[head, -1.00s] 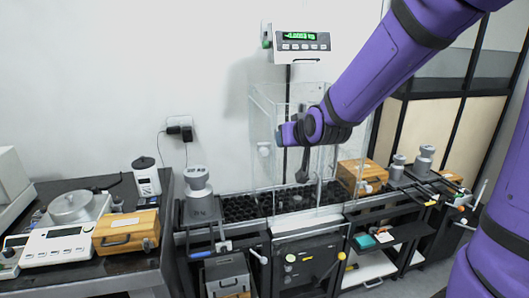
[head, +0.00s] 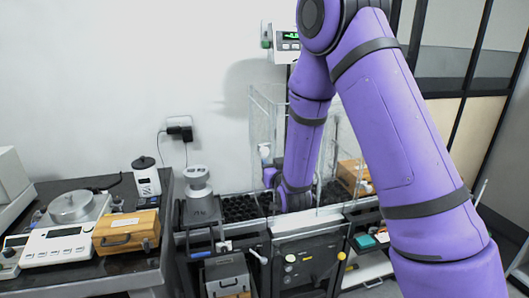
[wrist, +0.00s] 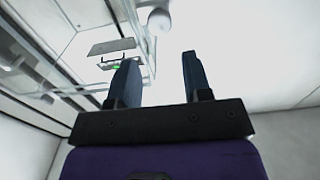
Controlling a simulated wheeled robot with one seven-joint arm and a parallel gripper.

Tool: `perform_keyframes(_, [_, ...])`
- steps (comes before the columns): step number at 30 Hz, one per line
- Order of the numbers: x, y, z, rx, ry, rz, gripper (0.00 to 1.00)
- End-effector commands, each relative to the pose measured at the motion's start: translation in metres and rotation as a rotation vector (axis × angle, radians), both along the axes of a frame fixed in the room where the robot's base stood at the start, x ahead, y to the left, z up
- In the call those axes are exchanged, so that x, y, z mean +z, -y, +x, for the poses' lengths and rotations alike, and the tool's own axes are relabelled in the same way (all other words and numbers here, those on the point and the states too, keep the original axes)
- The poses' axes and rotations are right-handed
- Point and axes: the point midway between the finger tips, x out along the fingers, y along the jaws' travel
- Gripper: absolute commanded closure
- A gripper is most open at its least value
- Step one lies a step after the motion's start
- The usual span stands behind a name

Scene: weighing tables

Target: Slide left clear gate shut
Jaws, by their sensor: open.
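The clear-walled enclosure stands at the middle of the bench, and its left clear panel (head: 262,115) shows beside my arm. A pale round knob (head: 264,151) sits by that panel. In the wrist view a pale round knob (wrist: 159,22) shows beyond the fingertips, beside clear panes (wrist: 85,22). My gripper (wrist: 160,72) is open, with its two dark fingers apart and nothing between them. The knob is apart from the fingers. In the head view the gripper is low near the enclosure's left side, and its fingers are hard to make out. My arm hides much of the enclosure.
A balance (head: 68,232) and a wooden box (head: 127,231) stand on the left table. A metal weight (head: 199,207) stands just left of the enclosure. Another wooden box (head: 352,174) is to its right. A display (head: 287,42) hangs above, partly hidden.

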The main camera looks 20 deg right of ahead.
Motion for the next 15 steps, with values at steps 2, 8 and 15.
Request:
perform_keyframes(2, [0.001,0.001,0.009,-0.001,0.002,0.000,0.55])
perform_keyframes(8, [0.000,0.004,0.043,0.000,0.000,0.000,0.55])
perform_keyframes(15, [0.001,0.006,0.082,0.000,0.001,0.000,0.55])
